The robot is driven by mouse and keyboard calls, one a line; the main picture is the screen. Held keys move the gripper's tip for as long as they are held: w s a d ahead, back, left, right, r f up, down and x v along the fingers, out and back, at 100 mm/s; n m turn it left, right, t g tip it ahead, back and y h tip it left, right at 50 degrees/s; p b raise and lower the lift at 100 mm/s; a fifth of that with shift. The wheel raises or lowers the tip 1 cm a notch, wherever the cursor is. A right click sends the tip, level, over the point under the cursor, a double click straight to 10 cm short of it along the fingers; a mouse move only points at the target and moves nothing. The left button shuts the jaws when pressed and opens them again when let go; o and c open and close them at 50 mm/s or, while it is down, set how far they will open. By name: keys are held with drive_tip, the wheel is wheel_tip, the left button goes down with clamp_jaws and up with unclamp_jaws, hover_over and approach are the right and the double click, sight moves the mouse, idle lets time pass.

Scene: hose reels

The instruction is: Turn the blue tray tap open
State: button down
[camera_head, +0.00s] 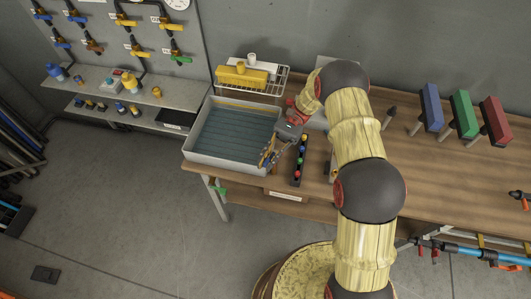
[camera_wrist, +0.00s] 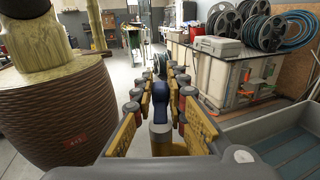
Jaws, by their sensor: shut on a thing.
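A grey tray (camera_head: 196,158) with a ribbed blue-green floor sits at the left end of the wooden bench; its wall also shows at the lower right of the wrist view (camera_wrist: 262,126). My gripper (camera_head: 268,156) reaches down at the tray's right front corner. In the wrist view, my gripper (camera_wrist: 170,84) has its brass-coloured fingers shut on a dark blue tap handle (camera_wrist: 188,96), which stands between them. In the head view the fingers hide the tap. How far the tap is turned cannot be told.
A strip of coloured knobs (camera_head: 299,161) lies close to the right of my gripper. A wire rack with a yellow box (camera_head: 242,77) stands behind the tray. Blue, green (camera_head: 464,113) and red blocks stand farther right. Several other taps (camera_head: 137,47) hang on the wall board.

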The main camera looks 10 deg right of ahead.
drive_tip(key=shift+d+n+g+h+p, duration=0.15)
drive_tip(key=shift+n+g+h+p, duration=0.3)
drive_tip(key=shift+p, duration=0.25)
drive_tip(key=c, duration=1.8)
unclamp_jaws()
drive_tip(key=shift+o, duration=0.2)
drive_tip(key=shift+f+b, duration=0.1)
drive_tip(key=shift+b, duration=0.2)
